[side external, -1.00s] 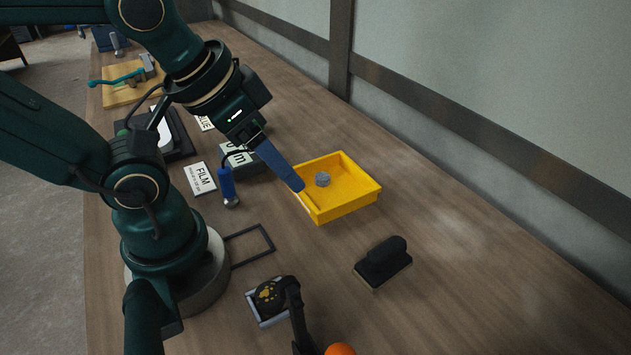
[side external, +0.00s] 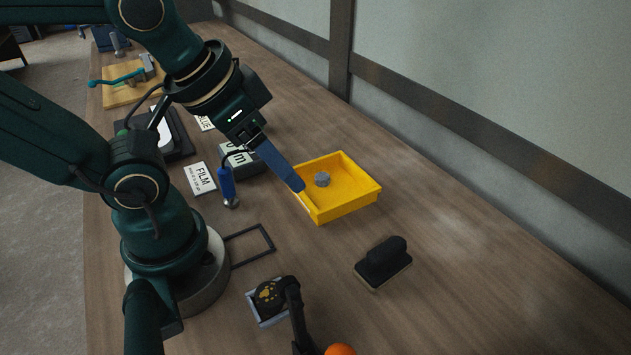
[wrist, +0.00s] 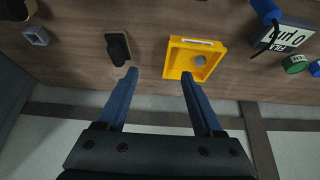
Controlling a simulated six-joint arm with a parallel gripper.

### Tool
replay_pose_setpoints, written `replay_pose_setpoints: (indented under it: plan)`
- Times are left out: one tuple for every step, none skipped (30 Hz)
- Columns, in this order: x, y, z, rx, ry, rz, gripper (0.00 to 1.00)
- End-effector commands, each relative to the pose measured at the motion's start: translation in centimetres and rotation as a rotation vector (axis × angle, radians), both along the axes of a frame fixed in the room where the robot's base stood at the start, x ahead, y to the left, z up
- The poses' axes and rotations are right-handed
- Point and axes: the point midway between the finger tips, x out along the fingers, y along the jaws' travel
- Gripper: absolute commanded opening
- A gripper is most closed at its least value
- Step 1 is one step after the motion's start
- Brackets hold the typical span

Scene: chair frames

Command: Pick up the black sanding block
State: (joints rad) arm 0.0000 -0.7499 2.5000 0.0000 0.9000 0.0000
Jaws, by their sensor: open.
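The black sanding block (side external: 383,262) lies on the wooden bench to the right of and nearer than the yellow tray in the side view. It has a rounded black grip on a flat base with a pale lower edge. In the wrist view the sanding block (wrist: 118,48) is beyond the left fingertip, apart from it. My gripper (side external: 300,187) has long blue fingers, and in the side view its tips are over the yellow tray's near left edge. In the wrist view my gripper (wrist: 159,74) is open with nothing between its fingers.
The yellow tray (side external: 352,208) holds a small grey round piece (side external: 322,179). A blue-handled tool (side external: 227,186), a FILM card (side external: 199,178) and a black frame (side external: 268,238) lie nearer my base. A grey square holder (side external: 253,311) stands in front. Bench around the sanding block is clear.

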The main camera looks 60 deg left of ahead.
Motion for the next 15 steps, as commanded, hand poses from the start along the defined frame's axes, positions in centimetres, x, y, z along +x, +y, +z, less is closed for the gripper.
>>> replay_pose_setpoints:
  plan:
    - [0.0,0.0,0.0,0.000,0.000,0.000,0.72]
    - [0.0,0.0,0.0,0.000,0.000,0.000,0.72]
    - [0.0,0.0,0.0,0.000,0.000,0.000,0.72]
    - [0.0,0.0,0.0,0.000,0.000,0.000,0.72]
    - [0.0,0.0,0.0,0.000,0.000,0.000,0.72]
    - [0.0,0.0,0.0,0.000,0.000,0.000,0.72]
    - [0.0,0.0,0.0,-0.001,0.000,0.002,0.72]
    - [0.0,0.0,0.0,-0.003,0.000,0.006,0.72]
    - [0.0,0.0,0.0,-0.009,0.002,0.018,0.72]
    - [0.0,0.0,0.1,-0.017,0.000,0.031,0.72]
    - [0.3,0.0,0.6,-0.026,-0.013,0.048,0.72]
    - [0.7,0.0,1.2,-0.038,-0.022,0.069,0.72]
    - [1.0,-0.1,1.6,-0.046,-0.021,0.082,0.72]
    - [1.5,-0.1,1.9,-0.056,-0.017,0.095,0.72]
    - [2.0,-0.3,2.3,-0.068,-0.009,0.108,0.72]
